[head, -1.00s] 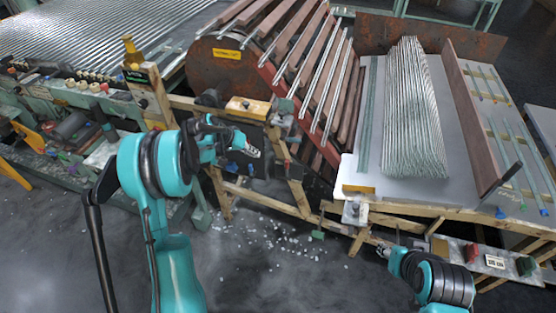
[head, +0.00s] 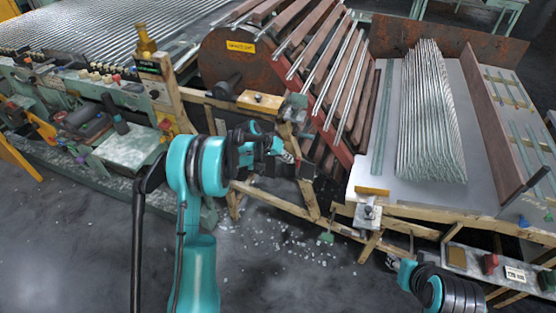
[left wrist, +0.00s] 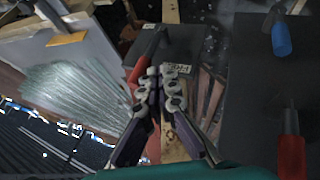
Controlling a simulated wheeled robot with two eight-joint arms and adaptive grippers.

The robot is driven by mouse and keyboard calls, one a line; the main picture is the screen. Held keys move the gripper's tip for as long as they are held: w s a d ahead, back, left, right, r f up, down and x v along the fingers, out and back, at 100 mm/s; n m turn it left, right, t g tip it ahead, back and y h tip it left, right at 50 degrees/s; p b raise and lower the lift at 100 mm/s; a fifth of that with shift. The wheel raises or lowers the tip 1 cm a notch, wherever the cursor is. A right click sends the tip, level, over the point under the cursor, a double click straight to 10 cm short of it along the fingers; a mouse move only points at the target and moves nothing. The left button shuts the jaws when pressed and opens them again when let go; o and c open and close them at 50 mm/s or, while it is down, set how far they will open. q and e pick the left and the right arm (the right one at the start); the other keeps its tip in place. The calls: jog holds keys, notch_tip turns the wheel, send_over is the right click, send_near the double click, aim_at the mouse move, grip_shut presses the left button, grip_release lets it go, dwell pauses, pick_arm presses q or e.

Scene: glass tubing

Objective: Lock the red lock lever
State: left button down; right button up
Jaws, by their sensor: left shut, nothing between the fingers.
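In the left wrist view, a red-handled lever (left wrist: 138,70) with a dark shaft slants just left of my left gripper's fingertips (left wrist: 161,72). The fingers partly overlap it in the picture; I cannot tell whether they touch. A second red handle (left wrist: 291,152) stands at the right edge, beside a dark panel. I cannot tell which one is the lock lever. My left gripper (head: 287,156) is shut and empty, in front of the rack's wooden frame in the head view. My right gripper (head: 391,262) is small at lower right, and its jaws are unclear.
A blue handle (left wrist: 281,40) hangs at upper right in the wrist view. In the head view, a rusty drum (head: 235,70) and a table (head: 375,175) bearing glass tubes stand behind my arms. White fragments lie on the floor (head: 270,290), which is otherwise clear in front.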

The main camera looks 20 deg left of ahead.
aim_at(297, 160)
pick_arm(q)
jog(key=shift+w+d, duration=0.1)
jog(key=shift+d, duration=0.25)
jog(key=shift+d, duration=0.1)
jog(key=shift+d+r+y+p, duration=0.15)
jog(key=shift+d+y+p, duration=0.2)
jog(key=shift+d, duration=0.25)
jog(key=shift+d+r+y+p, duration=0.15)
jog(key=shift+d+y+p, duration=0.15)
jog(key=shift+d, duration=0.5)
jog(key=shift+f, duration=0.1)
jog(key=shift+a, duration=0.15)
